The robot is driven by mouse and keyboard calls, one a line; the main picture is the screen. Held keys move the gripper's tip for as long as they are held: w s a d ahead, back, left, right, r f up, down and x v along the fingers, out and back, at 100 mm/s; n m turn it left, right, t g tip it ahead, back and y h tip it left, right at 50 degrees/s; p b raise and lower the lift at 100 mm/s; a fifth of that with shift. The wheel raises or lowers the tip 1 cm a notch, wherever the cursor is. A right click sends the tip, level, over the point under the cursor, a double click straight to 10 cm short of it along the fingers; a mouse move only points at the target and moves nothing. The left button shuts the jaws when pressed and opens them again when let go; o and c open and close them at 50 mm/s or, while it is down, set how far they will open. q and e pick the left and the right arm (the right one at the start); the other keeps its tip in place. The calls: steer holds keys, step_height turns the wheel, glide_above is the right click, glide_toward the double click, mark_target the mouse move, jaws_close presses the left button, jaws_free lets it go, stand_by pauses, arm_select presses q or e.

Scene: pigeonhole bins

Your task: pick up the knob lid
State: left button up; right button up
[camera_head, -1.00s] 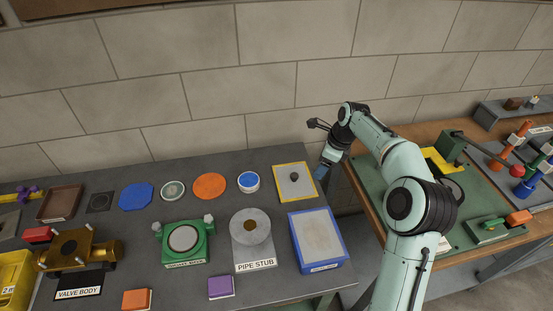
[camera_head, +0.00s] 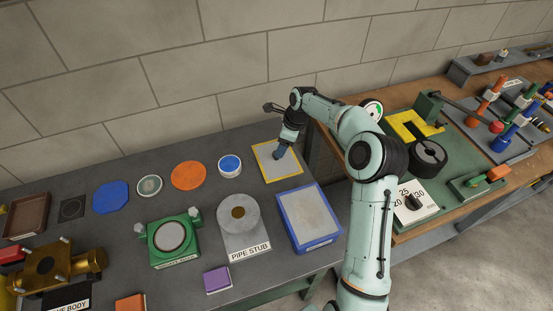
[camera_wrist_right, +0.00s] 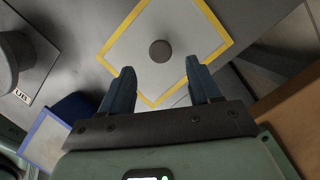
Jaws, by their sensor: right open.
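The knob lid (camera_head: 273,172) is a flat light grey square plate with a yellow border, lying on the dark table. Its dark round knob (camera_wrist_right: 160,51) shows in the wrist view near the top centre. My right gripper (camera_head: 278,156) is over the lid in the head view and hides the knob there. In the wrist view the right gripper (camera_wrist_right: 160,70) has its two blue fingers apart, with nothing between them; the knob appears just beyond the fingertips, between their lines. The height gap cannot be told exactly. My left gripper is not in view.
A blue-edged tray (camera_head: 312,217) lies in front of the lid. A pipe stub (camera_head: 240,238) and a blue-topped white round piece (camera_head: 230,166) are to the left. A wooden bench with a green board (camera_head: 455,151) stands to the right, across a gap. The wall is behind.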

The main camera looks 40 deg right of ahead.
steer(key=x, duration=0.4)
steer(key=shift+w+a+f, duration=0.15)
steer(key=shift+w+f, duration=0.1)
steer(key=shift+w, duration=0.1)
steer(key=shift+s, duration=0.1)
jaws_close()
